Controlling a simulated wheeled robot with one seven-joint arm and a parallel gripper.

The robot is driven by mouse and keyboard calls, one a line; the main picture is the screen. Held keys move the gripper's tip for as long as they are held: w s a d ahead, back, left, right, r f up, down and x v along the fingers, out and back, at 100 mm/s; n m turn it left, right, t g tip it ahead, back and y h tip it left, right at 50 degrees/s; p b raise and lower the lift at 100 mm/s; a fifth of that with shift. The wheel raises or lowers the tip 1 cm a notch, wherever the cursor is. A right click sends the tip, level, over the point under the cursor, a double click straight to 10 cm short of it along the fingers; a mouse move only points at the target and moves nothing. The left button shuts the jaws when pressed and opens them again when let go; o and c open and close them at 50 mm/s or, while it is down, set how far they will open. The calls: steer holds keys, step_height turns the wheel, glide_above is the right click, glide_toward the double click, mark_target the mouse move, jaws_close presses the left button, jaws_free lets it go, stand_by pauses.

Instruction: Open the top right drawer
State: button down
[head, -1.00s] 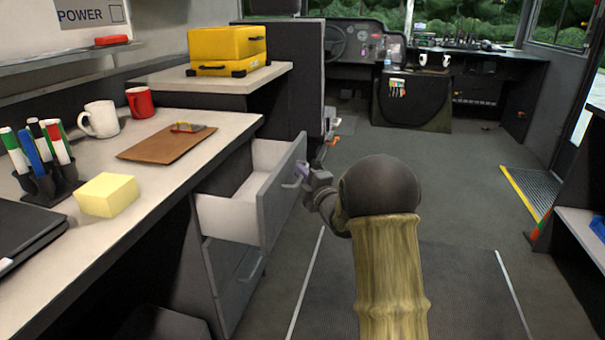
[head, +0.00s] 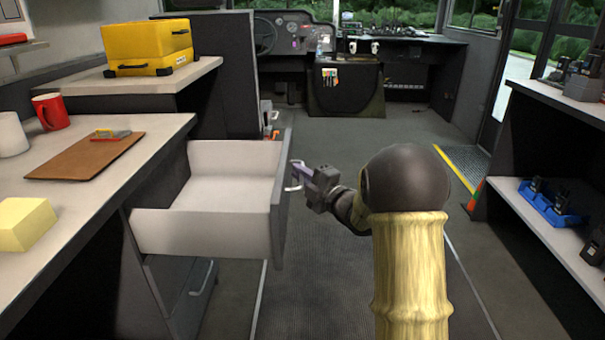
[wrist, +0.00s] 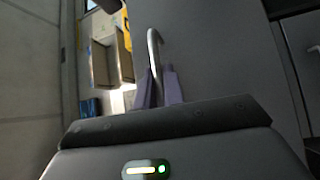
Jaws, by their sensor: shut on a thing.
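The top drawer (head: 205,232) under the counter stands pulled well out, and its white inside looks empty. Its grey front faces right, toward my arm. My gripper (head: 301,175) is at that front and is shut on the drawer's handle (head: 292,177). In the wrist view the pale curved handle (wrist: 154,55) runs down between my two purple fingertips (wrist: 159,88). The lower drawer (head: 190,290) beneath it looks closed.
A yellow case (head: 148,47) sits behind. A shelf unit (head: 560,245) stands at right. The aisle floor (head: 370,140) is clear.

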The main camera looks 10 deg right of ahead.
steer(key=shift+d, duration=0.3)
steer(key=c, duration=1.5)
jaws_free()
steer(key=shift+a, duration=0.1)
steer(key=p+v, duration=0.4)
steer(key=v, duration=1.3)
steer(key=shift+s, duration=0.1)
steer(key=shift+p, duration=0.3)
